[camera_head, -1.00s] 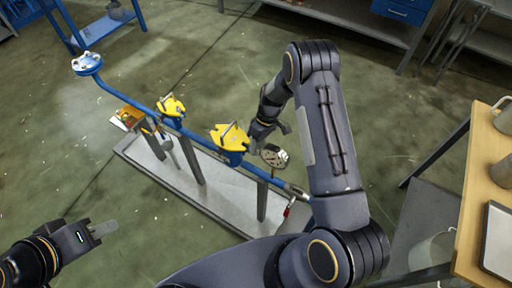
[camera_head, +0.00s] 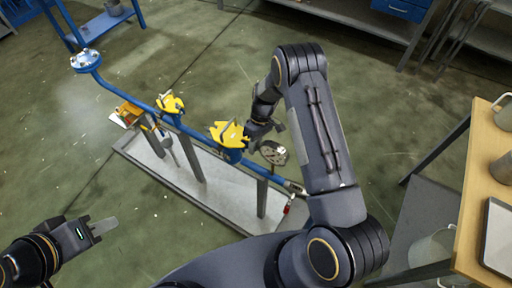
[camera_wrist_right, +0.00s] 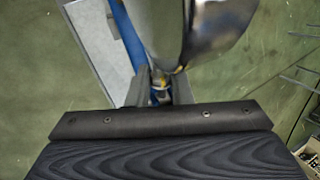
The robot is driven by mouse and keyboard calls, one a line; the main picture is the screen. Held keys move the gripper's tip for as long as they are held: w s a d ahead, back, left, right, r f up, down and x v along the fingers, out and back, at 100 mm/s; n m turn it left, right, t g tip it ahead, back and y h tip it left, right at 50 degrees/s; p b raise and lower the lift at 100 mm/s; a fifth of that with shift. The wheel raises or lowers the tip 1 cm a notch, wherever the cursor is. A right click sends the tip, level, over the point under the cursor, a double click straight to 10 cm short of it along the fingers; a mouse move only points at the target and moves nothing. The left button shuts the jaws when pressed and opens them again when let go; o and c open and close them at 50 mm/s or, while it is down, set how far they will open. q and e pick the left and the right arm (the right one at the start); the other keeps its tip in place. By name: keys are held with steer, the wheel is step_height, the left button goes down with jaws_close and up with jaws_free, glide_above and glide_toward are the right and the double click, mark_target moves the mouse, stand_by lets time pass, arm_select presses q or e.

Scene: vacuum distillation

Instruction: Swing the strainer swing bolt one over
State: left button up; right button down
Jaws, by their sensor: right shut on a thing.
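A strainer with a yellow top (camera_head: 229,133) sits on the blue pipe run in the middle of the head view. My right gripper (camera_head: 251,137) is at the right side of this yellow top, its fingertips small and partly hidden. In the right wrist view my right gripper (camera_wrist_right: 160,92) has its fingers close together on a small part, which looks like the swing bolt (camera_wrist_right: 159,83); little of it shows. A large shiny rounded metal body (camera_wrist_right: 195,30) hides what lies beyond. My left gripper (camera_head: 102,227) is over the floor at the lower left, far from the pipe; its finger gap is unclear.
A second yellow-topped fitting (camera_head: 171,104) and a blue flange (camera_head: 86,60) are on the pipe further left. A round gauge (camera_head: 273,153) is close to my right gripper. A grey base plate (camera_head: 215,200) lies under the pipe. A wooden bench (camera_head: 478,200) stands at the right.

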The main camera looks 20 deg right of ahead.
steer(key=g+h+b, duration=0.1)
steer(key=b, duration=0.1)
steer(key=w+a+r+g+h+b, duration=0.1)
steer(key=g+b, duration=0.1)
steer(key=shift+w+r+m+h, duration=0.25)
steer(key=shift+r+m+h, duration=0.05)
steer(key=shift+m, duration=0.1)
steer(key=c, duration=1.5)
jaws_free()
steer(key=shift+c, duration=0.2)
steer(key=b+v, duration=0.2)
steer(key=v, duration=0.5)
steer(key=shift+w+r, duration=0.25)
steer(key=shift+w, duration=0.1)
